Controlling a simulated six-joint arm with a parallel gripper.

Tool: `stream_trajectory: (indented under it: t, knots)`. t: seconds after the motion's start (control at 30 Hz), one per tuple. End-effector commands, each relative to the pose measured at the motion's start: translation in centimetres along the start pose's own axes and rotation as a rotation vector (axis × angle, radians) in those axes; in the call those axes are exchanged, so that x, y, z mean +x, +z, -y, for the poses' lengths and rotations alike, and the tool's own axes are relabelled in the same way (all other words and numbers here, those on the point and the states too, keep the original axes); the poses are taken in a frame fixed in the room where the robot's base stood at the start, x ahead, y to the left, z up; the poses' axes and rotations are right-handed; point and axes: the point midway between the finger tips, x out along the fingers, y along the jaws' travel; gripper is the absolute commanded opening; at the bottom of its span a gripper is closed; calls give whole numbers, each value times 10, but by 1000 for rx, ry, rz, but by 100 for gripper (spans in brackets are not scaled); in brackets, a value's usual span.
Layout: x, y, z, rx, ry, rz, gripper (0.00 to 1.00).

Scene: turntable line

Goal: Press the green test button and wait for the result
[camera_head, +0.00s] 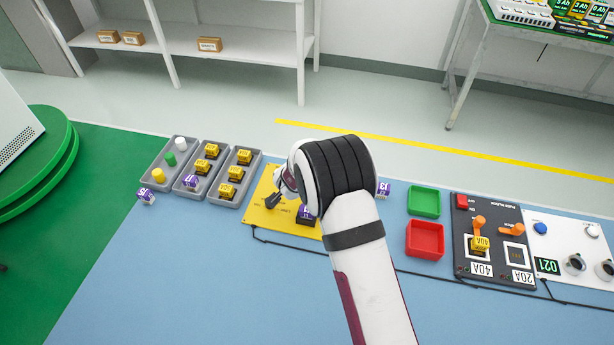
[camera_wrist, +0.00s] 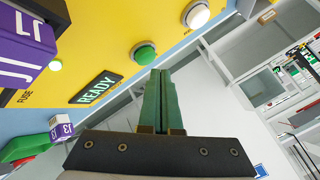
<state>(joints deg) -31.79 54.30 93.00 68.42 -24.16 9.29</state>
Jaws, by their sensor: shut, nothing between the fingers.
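The yellow test panel (camera_head: 262,215) stands on the blue bench and fills the top left of the wrist view (camera_wrist: 110,30). Its green button (camera_wrist: 144,54) is a round dome beside a white button (camera_wrist: 196,15). A dark display (camera_wrist: 95,88) reads READY in green. My arm hides part of the panel.
Grey trays (camera_head: 236,187) of yellow and purple fuses stand left of the panel. A green bin (camera_head: 424,202), a red bin (camera_head: 425,240) and a black panel (camera_head: 463,240) are to the right. Another purple fuse (camera_head: 384,189) is just right of my arm. The front bench is clear.

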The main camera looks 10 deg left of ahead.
Motion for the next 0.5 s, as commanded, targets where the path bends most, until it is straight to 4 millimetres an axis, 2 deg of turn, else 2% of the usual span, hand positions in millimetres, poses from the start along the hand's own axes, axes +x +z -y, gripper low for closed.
stream_trajectory:
  t: [0.5]
  knots:
    - [6, 4, -4, 0, 0, 0, 0]
